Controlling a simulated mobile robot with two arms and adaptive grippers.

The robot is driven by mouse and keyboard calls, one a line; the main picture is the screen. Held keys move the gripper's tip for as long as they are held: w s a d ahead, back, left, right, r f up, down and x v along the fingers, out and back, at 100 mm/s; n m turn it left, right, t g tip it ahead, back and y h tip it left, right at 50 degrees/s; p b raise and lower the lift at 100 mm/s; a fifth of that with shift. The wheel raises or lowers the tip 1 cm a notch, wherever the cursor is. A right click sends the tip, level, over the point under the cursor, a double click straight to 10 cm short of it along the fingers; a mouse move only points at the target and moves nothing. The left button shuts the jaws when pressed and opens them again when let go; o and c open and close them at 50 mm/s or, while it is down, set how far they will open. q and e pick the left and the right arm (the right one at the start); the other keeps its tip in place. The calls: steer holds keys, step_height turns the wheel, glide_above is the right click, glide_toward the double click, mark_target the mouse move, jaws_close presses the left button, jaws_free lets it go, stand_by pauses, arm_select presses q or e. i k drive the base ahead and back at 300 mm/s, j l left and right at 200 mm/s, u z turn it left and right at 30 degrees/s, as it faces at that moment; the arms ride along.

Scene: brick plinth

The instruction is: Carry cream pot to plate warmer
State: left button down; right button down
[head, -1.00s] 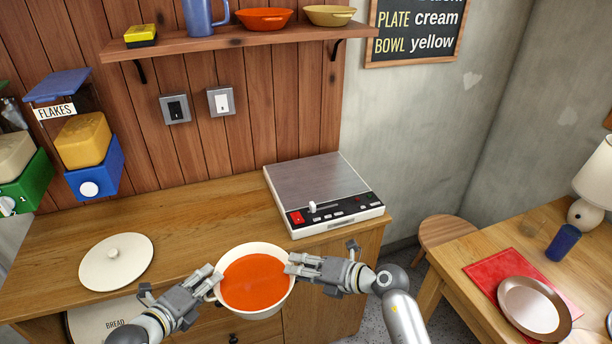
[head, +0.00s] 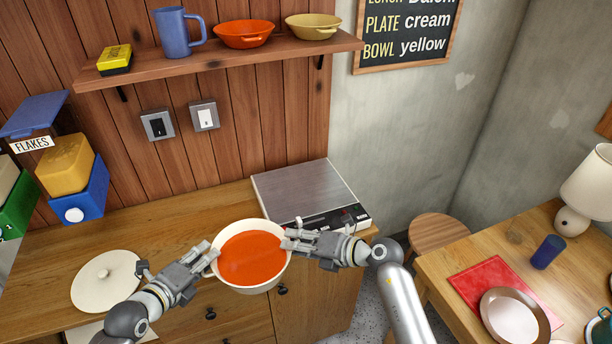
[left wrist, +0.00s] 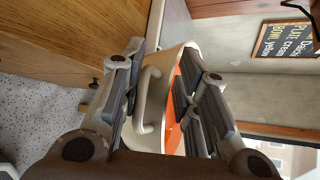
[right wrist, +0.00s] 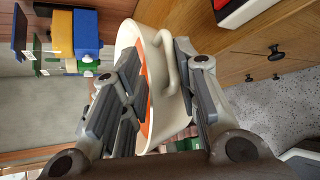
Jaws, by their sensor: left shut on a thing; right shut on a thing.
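The cream pot (head: 262,287) holds orange-red soup (head: 251,258) and is level in the head view, in front of the counter's edge. My left gripper (head: 210,262) is shut on its left handle, which shows in the left wrist view (left wrist: 148,108). My right gripper (head: 287,240) is shut on its right handle, which shows in the right wrist view (right wrist: 170,62). The plate warmer (head: 305,192), a silver-topped white appliance with a front control panel, sits on the counter behind and right of the pot. My right gripper hides part of its front.
A cream lid (head: 106,281) lies on the counter (head: 165,236) at left. The warmer's top is bare. A stool (head: 437,238) and a table (head: 452,262) with a red mat, plate, blue cup and lamp stand at right. A shelf (head: 220,54) hangs above.

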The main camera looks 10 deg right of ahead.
mark_target(302, 186)
steer(key=i+l, duration=0.95)
steer(key=i, duration=0.1)
